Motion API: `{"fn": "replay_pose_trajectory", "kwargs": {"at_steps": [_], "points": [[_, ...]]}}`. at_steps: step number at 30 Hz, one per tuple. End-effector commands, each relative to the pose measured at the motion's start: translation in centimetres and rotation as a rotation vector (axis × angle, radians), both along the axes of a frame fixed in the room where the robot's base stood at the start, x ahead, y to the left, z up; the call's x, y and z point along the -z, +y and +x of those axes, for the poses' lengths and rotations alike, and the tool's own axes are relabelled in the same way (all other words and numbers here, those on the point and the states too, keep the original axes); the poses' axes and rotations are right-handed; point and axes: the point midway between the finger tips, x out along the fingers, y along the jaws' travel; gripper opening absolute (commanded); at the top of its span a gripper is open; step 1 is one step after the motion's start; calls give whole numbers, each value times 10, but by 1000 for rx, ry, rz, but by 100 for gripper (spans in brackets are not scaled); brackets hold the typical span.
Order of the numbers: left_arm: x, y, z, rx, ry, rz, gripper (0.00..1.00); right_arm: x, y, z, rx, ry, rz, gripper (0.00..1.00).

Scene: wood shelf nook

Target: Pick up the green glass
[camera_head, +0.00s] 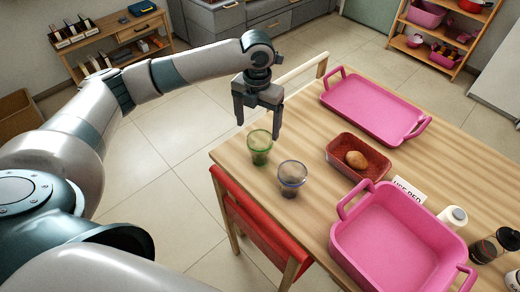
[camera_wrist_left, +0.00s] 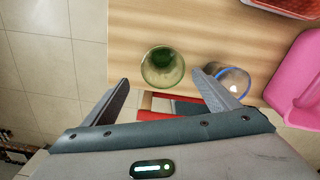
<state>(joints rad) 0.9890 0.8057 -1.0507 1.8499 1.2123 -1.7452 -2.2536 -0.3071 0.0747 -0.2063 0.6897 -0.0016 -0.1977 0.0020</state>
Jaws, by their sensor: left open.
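The green glass (camera_head: 260,147) stands upright near the left corner of the wooden table (camera_head: 300,220). A clear glass (camera_head: 292,178) with a bluish rim stands beside it, to its right and nearer to me. My left gripper (camera_head: 258,130) is open and empty, fingers pointing down, above and just behind the green glass in the head view. In the left wrist view the green glass (camera_wrist_left: 162,67) lies beyond the fingertips of the gripper (camera_wrist_left: 160,82), roughly centred between them. The clear glass (camera_wrist_left: 230,82) is partly hidden behind the right finger. My right gripper is not seen.
A white jar (camera_head: 452,218) and dark jars are at the right. A red-backed chair (camera_head: 258,220) stands at the table's near edge.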

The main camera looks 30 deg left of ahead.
Motion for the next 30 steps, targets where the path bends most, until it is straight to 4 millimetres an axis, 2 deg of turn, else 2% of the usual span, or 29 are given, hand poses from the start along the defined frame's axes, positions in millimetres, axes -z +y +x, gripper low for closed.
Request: {"fn": "replay_pose_trajectory", "kwargs": {"at_steps": [7, 9, 14, 26, 30], "points": [[41, 0, -1, -1, 3, 1, 82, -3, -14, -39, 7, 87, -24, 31], [50, 0, 0, 0, 2, 0, 82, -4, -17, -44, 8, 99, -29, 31], [59, 0, 0, 1, 0, 1, 82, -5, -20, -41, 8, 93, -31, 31], [62, -1, 0, 1, 0, 0, 82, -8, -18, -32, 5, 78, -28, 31], [72, -4, 0, 0, 3, 0, 82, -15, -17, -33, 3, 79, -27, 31]]}}
